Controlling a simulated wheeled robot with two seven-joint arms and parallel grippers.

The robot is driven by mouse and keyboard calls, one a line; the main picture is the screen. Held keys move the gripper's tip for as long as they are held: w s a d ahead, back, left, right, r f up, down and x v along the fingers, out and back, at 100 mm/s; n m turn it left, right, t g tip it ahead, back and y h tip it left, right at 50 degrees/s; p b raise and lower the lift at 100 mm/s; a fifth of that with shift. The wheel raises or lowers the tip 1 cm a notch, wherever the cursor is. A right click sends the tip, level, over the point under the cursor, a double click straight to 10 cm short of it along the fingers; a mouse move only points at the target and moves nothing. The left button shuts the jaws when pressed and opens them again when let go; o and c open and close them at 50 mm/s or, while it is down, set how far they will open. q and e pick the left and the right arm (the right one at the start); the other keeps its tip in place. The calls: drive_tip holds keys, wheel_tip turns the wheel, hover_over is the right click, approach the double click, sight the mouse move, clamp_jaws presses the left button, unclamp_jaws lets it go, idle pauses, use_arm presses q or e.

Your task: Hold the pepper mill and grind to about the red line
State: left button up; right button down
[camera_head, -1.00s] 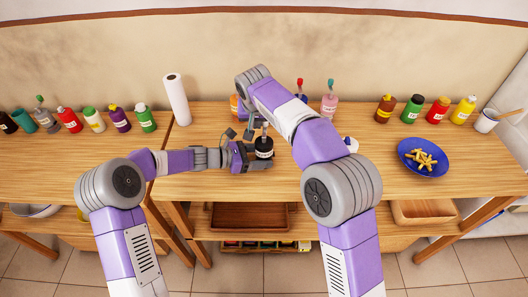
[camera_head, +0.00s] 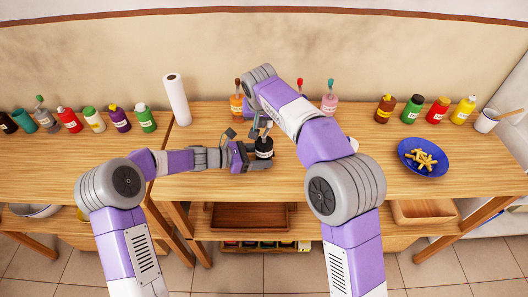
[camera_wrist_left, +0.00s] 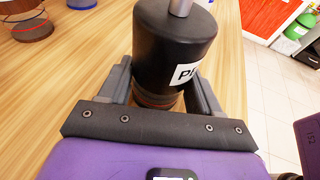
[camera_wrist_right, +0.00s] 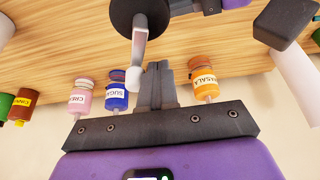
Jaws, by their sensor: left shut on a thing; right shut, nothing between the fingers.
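The pepper mill (camera_wrist_left: 172,48) is a black cylinder with a white label and a metal shaft on top. My left gripper (camera_head: 252,157) is shut around its lower part and holds it upright; the mill also shows in the head view (camera_head: 264,147). A brownish band (camera_wrist_left: 158,100) shows low between the fingers. In the right wrist view, a grey crank (camera_wrist_right: 139,40) sticks out from the mill's black top. My right gripper (camera_wrist_right: 156,85) is shut and empty, close beside the crank's end; I cannot tell whether they touch. A thin red line shows around a partly cropped vessel (camera_wrist_left: 30,25).
Orange masala (camera_wrist_right: 208,75), blue sugar (camera_wrist_right: 116,92) and pink cream (camera_wrist_right: 82,97) bottles stand near the mill. A paper roll (camera_head: 176,99) is at the back left. A blue bowl of food (camera_head: 423,157) is at right. The front table between them is mostly clear.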

drive_tip(key=shift+d, duration=0.4)
drive_tip(key=shift+d, duration=0.4)
idle(0.4)
drive_tip(key=shift+d, duration=0.1)
drive_tip(key=shift+d, duration=0.5)
idle(0.4)
drive_tip(key=shift+s+d, duration=0.15)
drive_tip(key=shift+d, duration=0.1)
drive_tip(key=shift+s, duration=0.2)
